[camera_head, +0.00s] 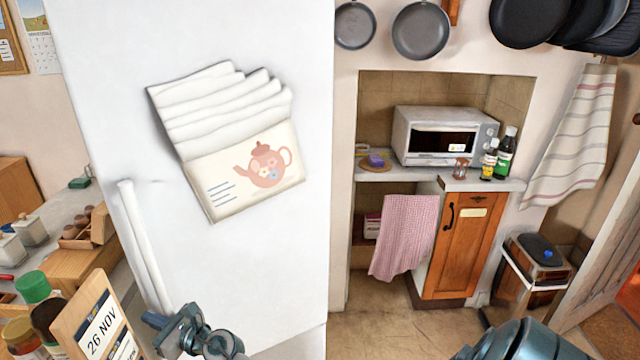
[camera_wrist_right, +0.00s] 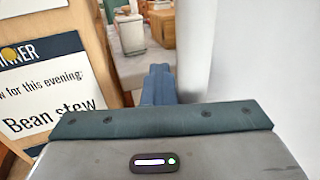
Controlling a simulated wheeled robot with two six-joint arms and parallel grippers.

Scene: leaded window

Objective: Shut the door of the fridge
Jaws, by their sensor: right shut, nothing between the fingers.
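The fridge door (camera_head: 255,265) is a large white panel filling the left-middle of the head view, and I cannot tell how far it stands open. Its long white bar handle (camera_head: 145,245) runs up its left side. A paper holder with a teapot picture (camera_head: 235,145) is on the panel. My right gripper (camera_head: 155,320) is shut and empty near the handle's lower end. In the right wrist view the shut fingers (camera_wrist_right: 158,85) point forward beside a plain white surface (camera_wrist_right: 240,60) on the right; contact cannot be told. My left gripper is not in view.
At the lower left stand a sign reading 26 NOV (camera_head: 100,330), jars (camera_head: 35,290) and a counter. The wrist view shows a Bean stew sign (camera_wrist_right: 45,95) close on the left. Right of the fridge are a toaster oven (camera_head: 445,135), a wooden cabinet (camera_head: 465,240) and open floor (camera_head: 385,310).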

